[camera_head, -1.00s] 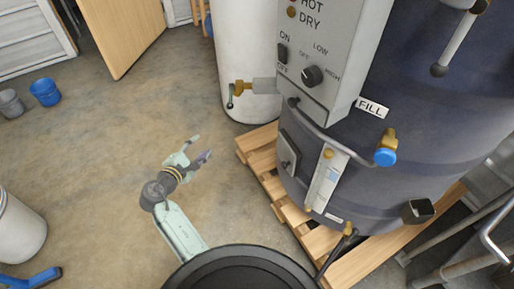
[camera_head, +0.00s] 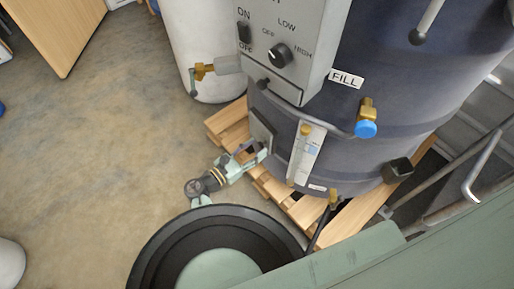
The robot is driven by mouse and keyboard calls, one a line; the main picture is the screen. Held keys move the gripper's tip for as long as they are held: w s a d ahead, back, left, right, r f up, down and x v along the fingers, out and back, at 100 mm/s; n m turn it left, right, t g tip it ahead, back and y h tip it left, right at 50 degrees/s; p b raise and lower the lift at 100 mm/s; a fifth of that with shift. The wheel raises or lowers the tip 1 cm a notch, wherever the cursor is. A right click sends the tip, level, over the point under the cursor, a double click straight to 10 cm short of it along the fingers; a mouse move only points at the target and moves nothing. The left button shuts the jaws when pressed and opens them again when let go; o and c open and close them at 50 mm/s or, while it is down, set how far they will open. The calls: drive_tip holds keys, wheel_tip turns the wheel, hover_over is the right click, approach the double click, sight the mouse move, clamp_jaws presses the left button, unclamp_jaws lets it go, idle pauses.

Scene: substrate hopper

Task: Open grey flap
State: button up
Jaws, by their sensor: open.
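The grey flap (camera_head: 261,131) is a small square panel low on the left side of the dark blue-grey tank (camera_head: 400,90). My gripper (camera_head: 257,150) is open, directly in front of the flap's lower part, and it hides some of it. I cannot tell whether the fingers touch the flap or its small handle. The flap looks closed against the tank.
A grey control box (camera_head: 290,50) juts out above the flap. A gauge strip (camera_head: 305,153) and a blue-knobbed valve (camera_head: 366,129) are to its right. The tank stands on a wooden pallet (camera_head: 228,122). A white tank (camera_head: 200,40) stands at the back left.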

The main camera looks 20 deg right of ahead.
drive_tip(key=shift+x, duration=0.75)
drive_tip(key=shift+c, duration=0.5)
clamp_jaws()
